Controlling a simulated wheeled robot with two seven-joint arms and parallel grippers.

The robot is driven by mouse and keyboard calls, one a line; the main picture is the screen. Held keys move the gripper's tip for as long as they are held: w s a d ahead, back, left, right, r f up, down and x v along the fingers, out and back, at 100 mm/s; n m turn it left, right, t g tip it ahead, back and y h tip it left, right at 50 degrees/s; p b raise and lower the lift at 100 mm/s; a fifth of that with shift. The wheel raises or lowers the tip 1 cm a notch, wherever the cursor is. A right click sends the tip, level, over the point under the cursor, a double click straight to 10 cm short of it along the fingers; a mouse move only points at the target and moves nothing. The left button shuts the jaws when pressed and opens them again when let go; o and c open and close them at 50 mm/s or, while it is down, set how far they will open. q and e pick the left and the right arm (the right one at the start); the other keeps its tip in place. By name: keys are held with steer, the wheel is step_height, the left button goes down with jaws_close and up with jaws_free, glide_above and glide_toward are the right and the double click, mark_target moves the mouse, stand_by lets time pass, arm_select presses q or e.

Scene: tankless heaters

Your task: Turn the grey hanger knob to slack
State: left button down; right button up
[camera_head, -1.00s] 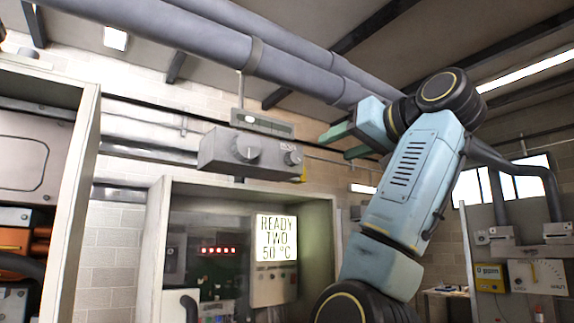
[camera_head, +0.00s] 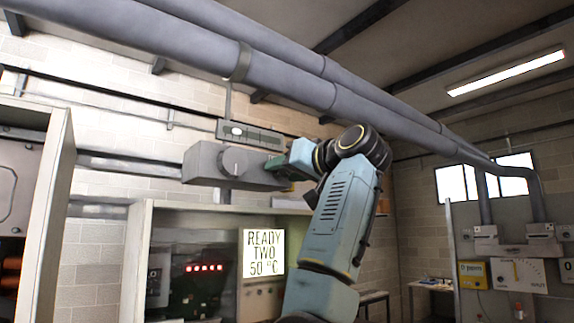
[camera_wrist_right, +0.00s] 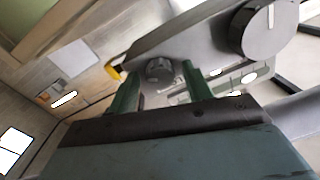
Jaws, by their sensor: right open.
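A grey box (camera_head: 200,163) hangs below the large pipes in the head view. A large round grey knob (camera_head: 234,162) is on its front; it also shows at upper right in the wrist view (camera_wrist_right: 262,32). A smaller grey knob (camera_wrist_right: 158,70) shows in the wrist view between my right gripper's two green fingers; in the head view the gripper hides it. I cannot tell which knob is the hanger knob. My right gripper (camera_head: 276,166) is open at the right end of the box, its fingers on either side of the small knob. Contact is unclear. My left gripper is not in view.
Long grey pipes (camera_head: 290,88) run overhead, close above my right arm. A yellow gauge box (camera_head: 473,275) is on a panel at right.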

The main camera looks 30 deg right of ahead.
steer(key=shift+w, duration=0.15)
steer(key=c, duration=1)
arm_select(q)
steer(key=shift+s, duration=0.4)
